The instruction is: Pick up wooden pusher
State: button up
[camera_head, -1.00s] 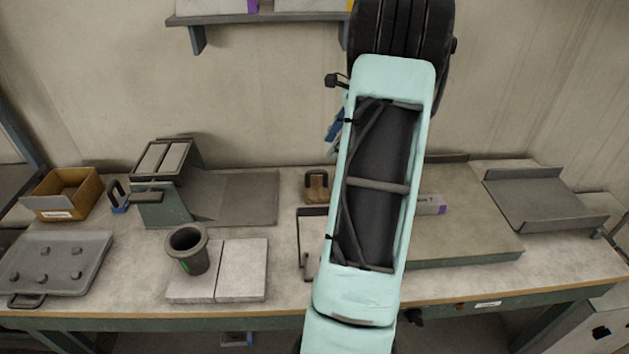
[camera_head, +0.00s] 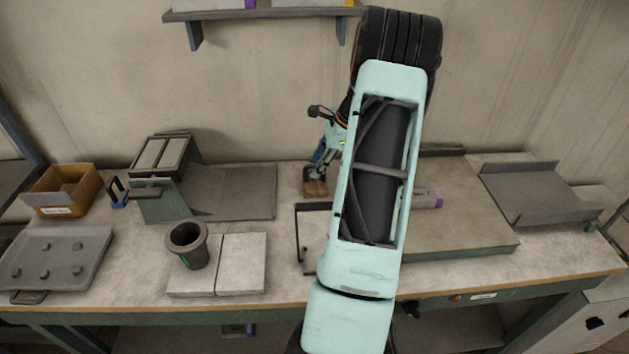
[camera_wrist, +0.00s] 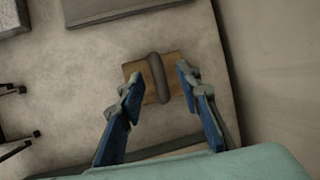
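The wooden pusher is a small brown wooden block with a dark handle on top. In the head view the wooden pusher (camera_head: 316,188) sits on the workbench towards the back, left of my arm. My gripper (camera_head: 317,173) is at it, pointing down from above, partly hidden by my arm. In the wrist view the pusher's dark handle (camera_wrist: 158,77) lies between the two blue fingers of my gripper (camera_wrist: 156,82). The fingers are spread, with gaps on both sides of the handle. Nothing is held.
A dark cup (camera_head: 187,245) stands on pale slabs (camera_head: 241,264) at the front left. A dark frame (camera_head: 301,236) stands just in front of the pusher. A grey tray (camera_head: 535,193) lies at right.

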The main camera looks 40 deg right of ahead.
grip_shut()
dwell(0.5)
jog(key=shift+r, duration=0.5)
notch_tip(320, 180, up, 2)
jog(key=shift+r, duration=0.15)
jog(key=s+r+b, duration=0.2)
jog(key=s+r, duration=0.7)
jog(key=s, duration=0.4)
jog(key=shift+s+r, duration=0.35)
jog(key=shift+s, duration=0.05)
